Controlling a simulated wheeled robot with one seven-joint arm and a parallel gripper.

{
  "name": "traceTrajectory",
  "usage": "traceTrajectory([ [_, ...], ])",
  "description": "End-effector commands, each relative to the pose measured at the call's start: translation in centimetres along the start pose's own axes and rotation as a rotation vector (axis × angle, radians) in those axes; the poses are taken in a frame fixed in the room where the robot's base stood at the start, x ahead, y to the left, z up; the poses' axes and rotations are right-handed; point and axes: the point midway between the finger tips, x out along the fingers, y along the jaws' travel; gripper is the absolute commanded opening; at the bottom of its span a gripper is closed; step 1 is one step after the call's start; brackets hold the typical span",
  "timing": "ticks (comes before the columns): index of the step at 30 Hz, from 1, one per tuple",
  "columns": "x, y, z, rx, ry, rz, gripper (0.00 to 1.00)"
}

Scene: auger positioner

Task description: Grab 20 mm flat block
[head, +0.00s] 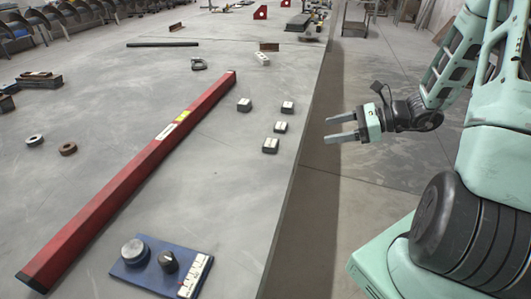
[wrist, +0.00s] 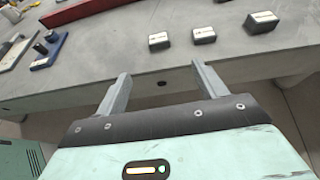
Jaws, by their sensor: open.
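Several small dark flat blocks with white labels lie on the grey table near its right edge in the head view: one at the left (head: 244,105), one at the back right (head: 288,107), one in the middle (head: 281,127) and a front one (head: 270,146). The labels are too small to read, so I cannot tell which is 20 mm. The wrist view shows a left block (wrist: 159,41), a middle block (wrist: 204,35) and a right block (wrist: 261,22) beyond the fingers. My gripper (head: 327,129) is open and empty, beyond the table's edge, right of the blocks; its fingers also show in the wrist view (wrist: 160,72).
A long red beam (head: 150,157) lies across the table (head: 225,185), left of the blocks. A blue plate (head: 128,276) with round metal parts sits at the front. Table space around the blocks is clear.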

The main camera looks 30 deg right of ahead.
Motion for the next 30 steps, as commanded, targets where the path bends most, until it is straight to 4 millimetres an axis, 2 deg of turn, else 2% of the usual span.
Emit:
traceTrajectory([
  [5,2.6,0.0,-0.1,0.004,-0.003,0.000,0.71],
  [15,9.6,0.1,-0.1,0.002,-0.002,0.002,0.71],
  [18,11.0,0.0,-0.1,0.001,-0.001,0.000,0.71],
  [26,12.8,0.2,-0.1,0.001,-0.001,0.001,0.71],
  [30,15.0,0.6,-0.1,0.001,-0.001,0.003,0.71],
])
